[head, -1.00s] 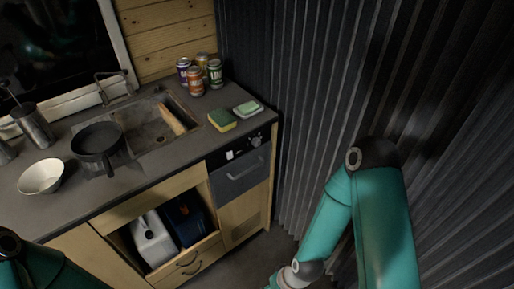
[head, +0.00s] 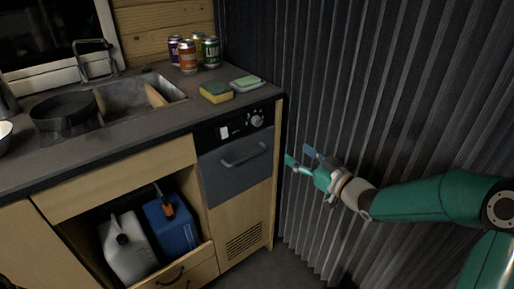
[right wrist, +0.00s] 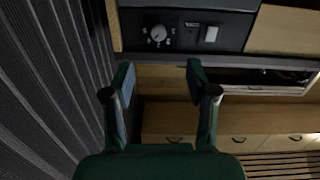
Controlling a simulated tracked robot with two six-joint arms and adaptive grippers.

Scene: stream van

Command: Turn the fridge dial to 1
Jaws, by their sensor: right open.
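The fridge dial (head: 257,120) is a small round light knob on the dark control panel (head: 235,128), above the grey fridge door (head: 238,167). The dial also shows in the right wrist view (right wrist: 158,33), with small marks around it; the number it points to is too small to read. My right gripper (head: 299,156) is open and empty, to the right of the fridge front and a little lower than the dial. In the right wrist view its fingers (right wrist: 160,72) are spread, with the dial beyond the gap. My left gripper is out of view.
A white switch (head: 224,132) sits left of the dial. A corrugated dark wall (head: 350,110) stands close on the right. Sponges (head: 216,92) and several cans (head: 188,57) stand on the counter above. A grey jug (head: 128,246) and a blue container (head: 174,228) fill the lower shelf.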

